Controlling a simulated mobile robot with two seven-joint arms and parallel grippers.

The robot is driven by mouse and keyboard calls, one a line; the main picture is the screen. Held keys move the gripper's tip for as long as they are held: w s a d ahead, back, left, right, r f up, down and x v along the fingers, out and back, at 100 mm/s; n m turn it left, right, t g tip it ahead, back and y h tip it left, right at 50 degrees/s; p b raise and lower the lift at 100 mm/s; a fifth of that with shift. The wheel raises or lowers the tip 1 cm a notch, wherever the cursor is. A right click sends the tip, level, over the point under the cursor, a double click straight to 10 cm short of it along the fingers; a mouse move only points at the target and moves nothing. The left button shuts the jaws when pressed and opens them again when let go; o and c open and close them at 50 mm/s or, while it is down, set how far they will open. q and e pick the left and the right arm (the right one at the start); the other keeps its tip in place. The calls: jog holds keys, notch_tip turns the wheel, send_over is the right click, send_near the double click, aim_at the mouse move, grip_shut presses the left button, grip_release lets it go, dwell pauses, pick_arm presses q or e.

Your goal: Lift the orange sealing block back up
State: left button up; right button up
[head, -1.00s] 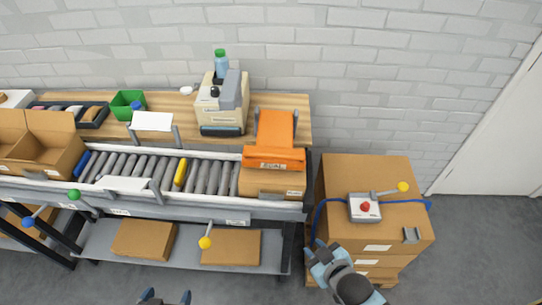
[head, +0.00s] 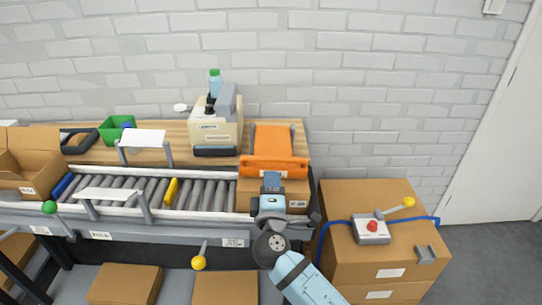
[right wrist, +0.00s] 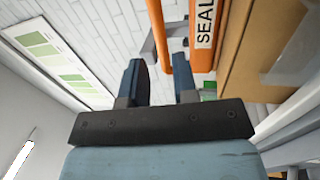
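The orange sealing block (head: 274,166) sits at the right end of the conveyor, its wide front bar low over a cardboard box (head: 298,194). Its orange arm runs back towards the wall. My right gripper (head: 272,178) is in front of the bar, overlapping its lower edge in the head view. My left gripper is out of view.
A roller conveyor (head: 205,192) with a yellow roller runs to the left. A beige machine (head: 215,131) and a green bin (head: 113,131) stand behind on the wooden bench. At right, stacked boxes (head: 345,200) carry a red-button control box (head: 371,231).

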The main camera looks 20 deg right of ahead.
aim_at(271, 165)
jog(key=x, duration=0.9)
jog(key=shift+w+p, duration=0.35)
jog(key=shift+w, duration=0.05)
grip_shut()
